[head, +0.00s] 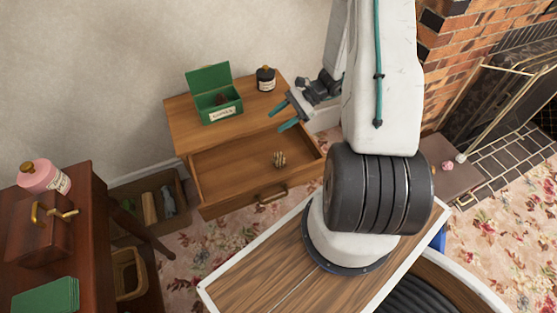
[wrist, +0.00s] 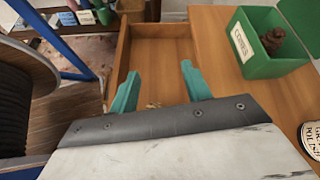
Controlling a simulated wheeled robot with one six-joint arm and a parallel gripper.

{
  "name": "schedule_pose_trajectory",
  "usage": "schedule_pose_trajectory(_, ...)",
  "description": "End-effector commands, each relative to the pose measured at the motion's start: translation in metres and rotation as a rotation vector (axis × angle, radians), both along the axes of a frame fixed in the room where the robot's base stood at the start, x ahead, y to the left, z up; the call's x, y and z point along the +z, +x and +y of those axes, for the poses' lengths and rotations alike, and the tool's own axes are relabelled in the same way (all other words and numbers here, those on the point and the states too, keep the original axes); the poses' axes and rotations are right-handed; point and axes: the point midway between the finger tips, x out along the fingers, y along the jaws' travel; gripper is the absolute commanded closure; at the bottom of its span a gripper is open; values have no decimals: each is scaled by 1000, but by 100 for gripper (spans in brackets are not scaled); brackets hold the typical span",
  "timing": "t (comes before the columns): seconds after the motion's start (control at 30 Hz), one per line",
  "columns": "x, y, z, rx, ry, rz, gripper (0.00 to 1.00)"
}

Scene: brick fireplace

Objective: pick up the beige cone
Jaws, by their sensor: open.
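A small beige cone (head: 279,158) with darker streaks lies inside the open drawer (head: 222,176) of a wooden cabinet, towards its right side. In the wrist view only a bit of the beige cone (wrist: 153,105) shows past the edge of my gripper's body. My gripper (head: 283,116) is open and empty, with teal fingers apart above the cabinet top, behind the drawer. In the wrist view my gripper (wrist: 160,70) has its fingers over the open drawer (wrist: 160,52).
A green open box (head: 220,113) holding a brown cone (wrist: 272,40) and a dark jar (head: 265,79) stand on the cabinet top. A dark red table (head: 85,210) with a pink jar (head: 45,177) is at left. A brick fireplace (head: 480,35) is at right.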

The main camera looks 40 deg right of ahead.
Motion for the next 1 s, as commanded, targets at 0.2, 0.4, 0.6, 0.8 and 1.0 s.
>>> schedule_pose_trajectory(0.2,-94,-23,-24,-253,127,101,52)
schedule_pose_trajectory(0.4,-132,-34,-28,-360,175,141,52)
schedule_pose_trajectory(0.6,-144,-28,-14,-372,182,146,52)
schedule_pose_trajectory(0.8,-156,-18,5,-370,182,147,52)
schedule_pose_trajectory(1.0,-168,-5,27,-370,182,146,52)
